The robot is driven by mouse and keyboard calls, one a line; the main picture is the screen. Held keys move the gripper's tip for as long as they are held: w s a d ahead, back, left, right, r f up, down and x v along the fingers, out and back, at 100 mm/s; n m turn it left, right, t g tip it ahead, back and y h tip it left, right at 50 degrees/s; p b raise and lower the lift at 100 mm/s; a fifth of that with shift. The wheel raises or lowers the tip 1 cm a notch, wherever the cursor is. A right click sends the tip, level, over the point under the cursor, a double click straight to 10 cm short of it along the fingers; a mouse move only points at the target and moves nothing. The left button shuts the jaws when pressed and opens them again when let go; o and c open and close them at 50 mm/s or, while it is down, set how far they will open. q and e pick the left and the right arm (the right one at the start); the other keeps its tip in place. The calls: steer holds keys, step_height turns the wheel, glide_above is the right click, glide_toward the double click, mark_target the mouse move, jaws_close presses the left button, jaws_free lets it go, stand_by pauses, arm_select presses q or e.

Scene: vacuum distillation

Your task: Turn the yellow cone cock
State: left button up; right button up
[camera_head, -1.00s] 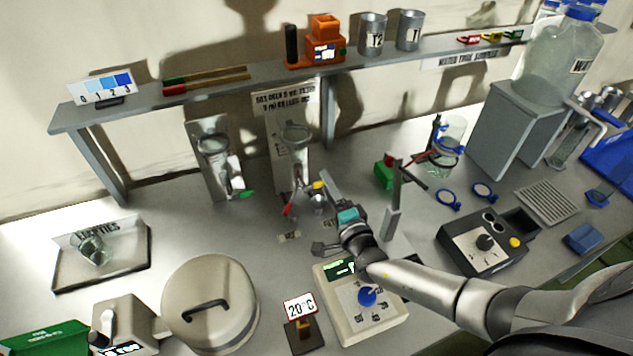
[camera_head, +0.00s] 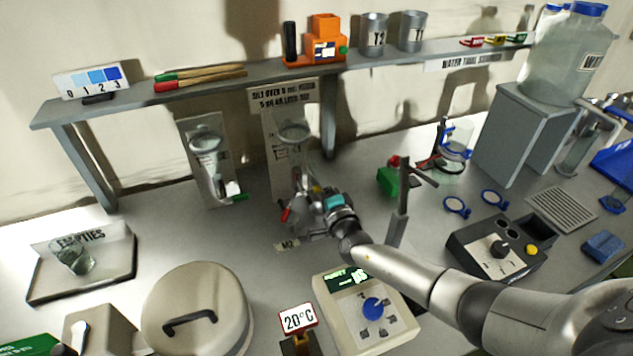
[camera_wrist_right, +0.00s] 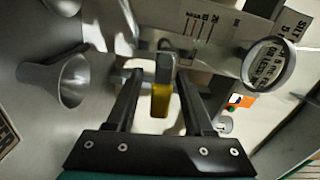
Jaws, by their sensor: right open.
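The yellow cone cock (camera_wrist_right: 161,100) shows in the right wrist view as a yellow handle below a grey block. It lies between the two dark fingers of my right gripper (camera_wrist_right: 160,76), with a visible gap on each side. The gripper is open and does not pinch it. In the head view my right gripper (camera_head: 312,213) is at the foot of the second glass funnel apparatus (camera_head: 293,150). There the gripper and wrist hide the yellow cock. A red-handled cock (camera_head: 285,214) shows just left of the gripper. My left gripper is not in view.
A second funnel stand (camera_head: 207,160) with a green cock stands to the left. A grey post (camera_head: 402,205) and a green block (camera_head: 388,181) stand close right of my wrist. A control box with a blue knob (camera_head: 373,308) sits below my forearm. The shelf (camera_head: 270,80) runs behind.

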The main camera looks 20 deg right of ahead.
jaws_close()
stand_by(0.4)
